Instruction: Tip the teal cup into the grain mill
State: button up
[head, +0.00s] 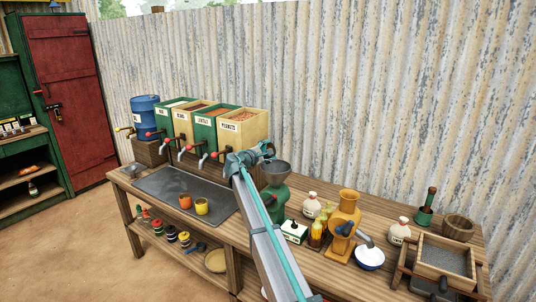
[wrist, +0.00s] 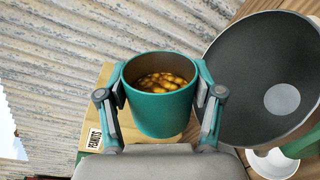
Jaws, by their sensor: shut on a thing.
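The teal cup (wrist: 163,112) is held between the two fingers of my gripper (wrist: 160,92) in the wrist view. It looks roughly upright and contains yellow-brown pieces, perhaps peanuts. In the head view my gripper (head: 264,151) is up beside the wide dark hopper (head: 277,168) of a green mill (head: 275,198), a little left of it and above. In the wrist view the hopper (wrist: 262,75) is to the right of the cup, apart from it, with a pale round spot inside. The cup is hard to make out in the head view, and my arm hides part of the mill.
Labelled grain bins (head: 238,128) with taps stand left of my gripper. An orange mill (head: 345,215) and a bowl of white powder (head: 369,258) are to the right.

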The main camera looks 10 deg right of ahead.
jog(key=shift+s+d+f+m+b, duration=0.15)
jog(key=shift+f+m+b, duration=0.15)
jog(key=shift+m+b, duration=0.55)
jog(key=shift+s+d+f+m+t+y+b, duration=0.2)
jog(key=shift+m+b, duration=0.45)
jog(key=shift+b, duration=0.8)
jog(key=shift+d+f+m+t+y+b, duration=0.25)
jog(key=shift+m+b, duration=0.4)
jog(key=shift+b, duration=0.85)
jog(key=shift+s+a+f+m+g+y+b, duration=0.1)
jog(key=shift+f+m+b, duration=0.4)
jog(key=shift+b, duration=0.95)
jog(key=shift+s+d+r+m+t+b, duration=0.1)
jog(key=shift+s+d+r+m+b, duration=0.2)
jog(key=shift+m+b, duration=0.8)
jog(key=shift+s+d+r+m+t+b, duration=0.15)
jog(key=shift+d+m+b, duration=0.25)
jog(key=shift+b, duration=1.15)
jog(key=shift+s+d+r+m+b, duration=0.25)
jog(key=shift+m+b, duration=0.6)
jog(key=shift+b, duration=0.5)
